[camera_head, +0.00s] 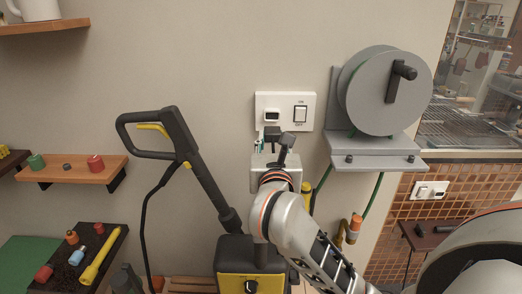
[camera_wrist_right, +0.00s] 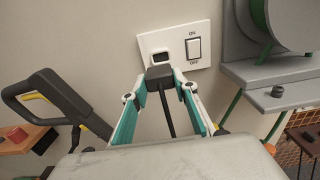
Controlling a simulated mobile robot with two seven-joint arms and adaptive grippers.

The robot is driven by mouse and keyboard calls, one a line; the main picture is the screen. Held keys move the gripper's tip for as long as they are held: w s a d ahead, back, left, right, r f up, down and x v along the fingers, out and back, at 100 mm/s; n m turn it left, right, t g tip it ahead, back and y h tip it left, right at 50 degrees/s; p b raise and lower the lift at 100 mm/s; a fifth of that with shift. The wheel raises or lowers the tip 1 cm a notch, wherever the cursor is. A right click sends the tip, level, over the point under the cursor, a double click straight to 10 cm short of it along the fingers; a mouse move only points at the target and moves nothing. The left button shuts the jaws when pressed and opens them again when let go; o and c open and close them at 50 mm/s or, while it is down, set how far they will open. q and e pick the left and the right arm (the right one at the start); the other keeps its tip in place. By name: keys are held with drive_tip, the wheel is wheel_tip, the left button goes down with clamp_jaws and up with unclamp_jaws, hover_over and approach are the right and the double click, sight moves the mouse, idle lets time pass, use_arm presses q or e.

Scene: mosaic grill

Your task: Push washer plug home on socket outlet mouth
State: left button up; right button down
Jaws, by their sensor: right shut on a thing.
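The socket outlet (camera_head: 272,115) is a dark-edged opening on the left half of a white wall plate (camera_head: 285,98); it also shows in the right wrist view (camera_wrist_right: 165,57). The washer plug (camera_wrist_right: 158,74) is a dark block with a black cable hanging from it between my fingers. My right gripper (camera_wrist_right: 161,82) is shut on the plug, with teal-and-white fingers on both sides. The plug appears just below and in front of the outlet mouth. Whether it touches the mouth cannot be told. In the head view my right gripper (camera_head: 272,142) partly hides the plug. My left gripper is not in view.
An ON/OFF switch (camera_head: 300,113) sits right of the outlet. A grey hose reel (camera_head: 375,95) on a bracket stands out from the wall at right. A yellow-black pressure washer (camera_head: 232,283) with an upright handle (camera_head: 200,170) stands below left. A wooden shelf (camera_head: 75,170) is at far left.

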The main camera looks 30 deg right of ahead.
sight(273, 127)
drive_tip(key=shift+s+d, duration=0.1)
drive_tip(key=shift+d, duration=0.05)
idle(0.3)
drive_tip(key=shift+b+x, duration=0.65)
drive_tip(key=shift+x, duration=2)
drive_tip(key=shift+w+d, duration=0.1)
drive_tip(key=shift+w, duration=0.15)
drive_tip(key=shift+x, duration=1.5)
drive_tip(key=c, duration=1.5)
unclamp_jaws()
